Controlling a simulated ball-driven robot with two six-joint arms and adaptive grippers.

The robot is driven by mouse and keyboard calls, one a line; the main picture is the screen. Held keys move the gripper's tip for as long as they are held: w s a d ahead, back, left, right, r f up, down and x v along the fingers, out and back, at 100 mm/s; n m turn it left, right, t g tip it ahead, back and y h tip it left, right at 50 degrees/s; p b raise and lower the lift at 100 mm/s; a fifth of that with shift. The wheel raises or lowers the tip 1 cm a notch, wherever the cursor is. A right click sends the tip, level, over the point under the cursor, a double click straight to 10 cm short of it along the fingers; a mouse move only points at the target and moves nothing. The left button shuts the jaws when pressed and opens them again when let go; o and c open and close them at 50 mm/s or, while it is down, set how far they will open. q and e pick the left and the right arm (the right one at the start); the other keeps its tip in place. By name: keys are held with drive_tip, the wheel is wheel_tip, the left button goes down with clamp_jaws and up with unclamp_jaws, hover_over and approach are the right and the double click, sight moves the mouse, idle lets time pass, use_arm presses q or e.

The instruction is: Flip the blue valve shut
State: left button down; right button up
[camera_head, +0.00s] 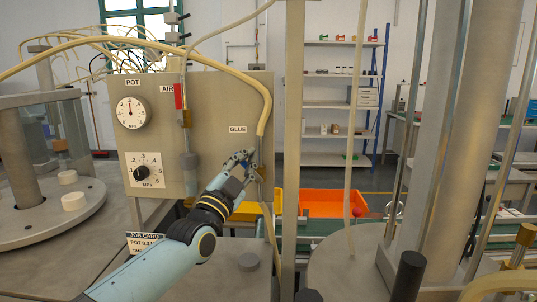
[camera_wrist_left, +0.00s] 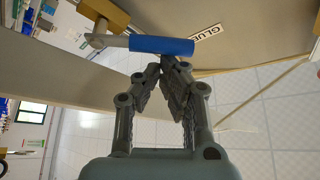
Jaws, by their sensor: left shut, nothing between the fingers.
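The blue valve handle (camera_wrist_left: 162,46) shows as a blue sleeve on a metal lever in the left wrist view. It runs sideways from a brass valve body (camera_wrist_left: 105,14), near the GLUE label (camera_wrist_left: 207,33). My left gripper (camera_wrist_left: 168,68) is shut and empty, its fingertips right at the blue sleeve; I cannot tell whether they touch it. In the head view my left gripper (camera_head: 245,160) is at the panel's right edge, below the GLUE label (camera_head: 237,129), and largely hides the valve. My right gripper is not in view.
The grey panel (camera_head: 215,105) carries a red handle (camera_head: 179,96) under AIR, a POT gauge (camera_head: 131,112) and a black knob (camera_head: 142,173). A tan hose (camera_head: 266,100) comes down at its right edge. A post (camera_head: 293,140) stands close to the right of my gripper.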

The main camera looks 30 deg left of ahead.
use_arm(q)
drive_tip(key=shift+s+a+f+n+g+y+b, duration=0.2)
drive_tip(key=shift+a+f+n+y+b, duration=0.35)
drive_tip(key=shift+n+y, duration=1.45)
drive_tip(key=shift+s+a+f+n+g+y+b, duration=0.1)
drive_tip(key=shift+s+a+f+n+y+b, duration=0.3)
drive_tip(key=shift+n+y, duration=1.6)
drive_tip(key=shift+s+a+f+n+g+y+b, duration=0.15)
drive_tip(key=shift+a+f+n+y, duration=0.45)
drive_tip(key=shift+n, duration=2.6)
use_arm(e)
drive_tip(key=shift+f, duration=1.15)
use_arm(q)
drive_tip(key=shift+w+d+f, duration=0.1)
drive_tip(key=shift+f, duration=0.2)
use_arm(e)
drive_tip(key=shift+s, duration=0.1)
